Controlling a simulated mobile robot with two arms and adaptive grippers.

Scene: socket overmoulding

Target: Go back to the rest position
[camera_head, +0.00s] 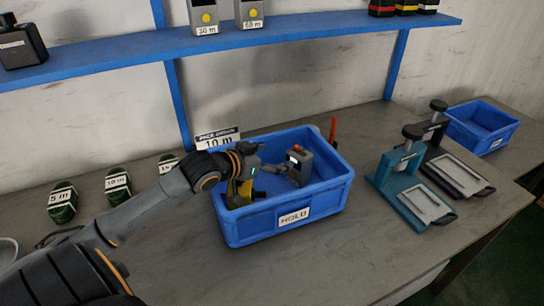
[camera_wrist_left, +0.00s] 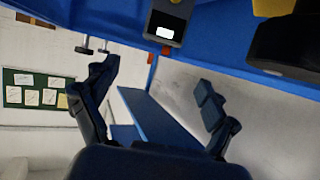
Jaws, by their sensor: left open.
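My left arm reaches in from the left in the head view. A yellow and dark item (camera_head: 240,192) lies in the bin's left part, partly hidden by my wrist. My right gripper does not show.
Green labelled devices (camera_head: 62,200) stand on the workbench left of the bin. Teal (camera_head: 405,190) and dark (camera_head: 452,175) press stands are to its right. Another blue bin (camera_head: 478,128) is at the far right. A blue shelf (camera_head: 110,58) runs above. The front bench area is clear.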

